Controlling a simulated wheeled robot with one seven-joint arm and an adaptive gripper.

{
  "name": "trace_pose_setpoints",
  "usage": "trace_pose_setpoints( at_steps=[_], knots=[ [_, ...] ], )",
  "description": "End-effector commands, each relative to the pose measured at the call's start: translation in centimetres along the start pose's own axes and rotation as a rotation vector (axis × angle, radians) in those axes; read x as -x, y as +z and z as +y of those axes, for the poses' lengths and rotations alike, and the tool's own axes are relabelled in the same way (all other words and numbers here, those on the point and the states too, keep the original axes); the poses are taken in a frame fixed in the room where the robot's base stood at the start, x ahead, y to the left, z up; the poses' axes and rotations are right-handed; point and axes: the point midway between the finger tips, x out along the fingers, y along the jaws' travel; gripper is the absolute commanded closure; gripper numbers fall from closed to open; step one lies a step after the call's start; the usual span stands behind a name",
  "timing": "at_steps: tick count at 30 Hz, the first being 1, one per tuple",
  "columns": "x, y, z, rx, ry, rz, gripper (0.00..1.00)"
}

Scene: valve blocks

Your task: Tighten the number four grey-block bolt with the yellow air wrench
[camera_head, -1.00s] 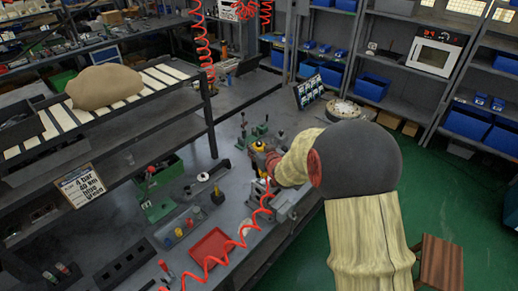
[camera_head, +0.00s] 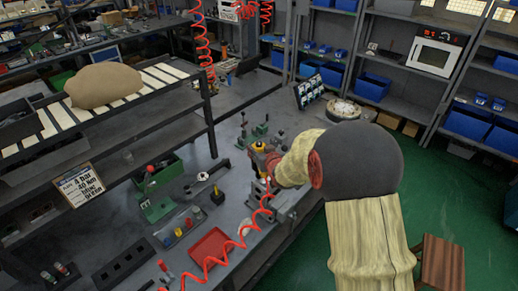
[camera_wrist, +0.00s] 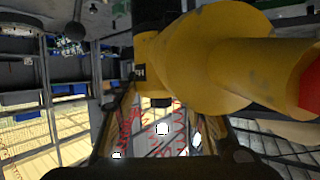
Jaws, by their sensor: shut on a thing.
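The yellow air wrench (camera_wrist: 215,55) fills the upper right of the wrist view, with a red part at its right end. My gripper (camera_wrist: 160,125) is shut on it. In the head view my gripper (camera_head: 262,160) is over the workbench, and a small yellow part of the wrench (camera_head: 260,147) shows there. A red coiled hose (camera_head: 243,228) runs from near my gripper toward the front of the bench. A grey block (camera_head: 286,206) lies just below and right of my gripper. My arm partly covers this area. I cannot make out the number four bolt or whether the wrench touches anything.
A red tray (camera_head: 210,246) lies nearer on the bench. Small green fixtures (camera_head: 258,130) stand behind my gripper. Green floor (camera_head: 455,205) is open at right, with a wooden stool (camera_head: 440,262).

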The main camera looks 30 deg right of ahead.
Motion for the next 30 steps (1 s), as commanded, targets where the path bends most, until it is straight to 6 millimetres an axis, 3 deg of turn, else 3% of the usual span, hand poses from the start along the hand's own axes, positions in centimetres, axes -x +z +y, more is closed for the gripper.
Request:
trace_pose_setpoints(
  at_steps=[30],
  knots=[
    [-0.39,0.39,0.02,0.001,0.000,0.010,1.00]
  ],
)
